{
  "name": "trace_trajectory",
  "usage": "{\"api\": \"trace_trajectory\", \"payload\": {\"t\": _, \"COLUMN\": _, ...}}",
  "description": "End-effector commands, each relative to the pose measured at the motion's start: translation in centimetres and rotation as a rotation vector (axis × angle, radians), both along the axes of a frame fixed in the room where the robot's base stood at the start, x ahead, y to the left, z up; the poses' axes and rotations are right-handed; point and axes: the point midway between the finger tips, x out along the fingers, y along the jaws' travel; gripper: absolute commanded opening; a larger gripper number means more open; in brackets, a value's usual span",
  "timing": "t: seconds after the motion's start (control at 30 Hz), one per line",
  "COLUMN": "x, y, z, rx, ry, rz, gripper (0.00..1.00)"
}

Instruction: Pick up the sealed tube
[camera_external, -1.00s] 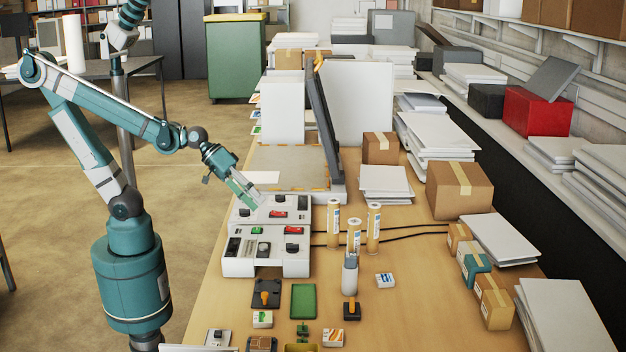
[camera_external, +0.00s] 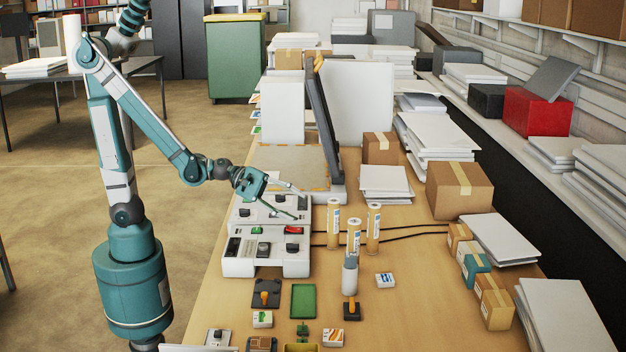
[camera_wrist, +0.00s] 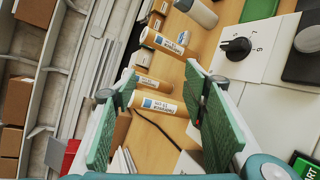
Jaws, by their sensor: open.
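Three upright tan tubes with white-and-blue labels stand on the wooden bench right of the laminator: a left one (camera_external: 333,222), a front one (camera_external: 353,236) and a right one (camera_external: 374,228). In the wrist view, tubes appear at the top (camera_wrist: 162,42), in the middle (camera_wrist: 152,81) and lowest (camera_wrist: 158,104). I cannot tell which is sealed. My gripper (camera_external: 298,204) is open and empty above the laminator's control panel, left of the tubes and apart from them. In the wrist view its green-padded fingers (camera_wrist: 160,76) frame the tubes, which stand beyond them.
The white control panels (camera_external: 267,255) with knobs and buttons lie below and in front of my gripper. A grey-white bottle (camera_external: 350,277) stands just in front of the tubes. A dark upright panel (camera_external: 325,120) rises behind. Cartons (camera_external: 460,190) and paper stacks line the right side.

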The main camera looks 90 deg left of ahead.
Motion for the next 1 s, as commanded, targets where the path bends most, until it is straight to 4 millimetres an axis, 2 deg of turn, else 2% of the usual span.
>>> {"api": "trace_trajectory", "payload": {"t": 0.2, "x": 2.2, "y": 1.0, "z": -0.9, "rx": -0.249, "ry": 0.013, "rz": 0.090, "gripper": 0.43}}
{"api": "trace_trajectory", "payload": {"t": 0.53, "x": 4.6, "y": 3.4, "z": -2.5, "rx": -0.635, "ry": 0.038, "rz": 0.213, "gripper": 0.43}}
{"api": "trace_trajectory", "payload": {"t": 0.8, "x": 5.9, "y": 5.7, "z": -4.3, "rx": -0.941, "ry": 0.061, "rz": 0.297, "gripper": 0.43}}
{"api": "trace_trajectory", "payload": {"t": 1.0, "x": 6.3, "y": 6.8, "z": -5.2, "rx": -1.086, "ry": 0.073, "rz": 0.332, "gripper": 0.43}}
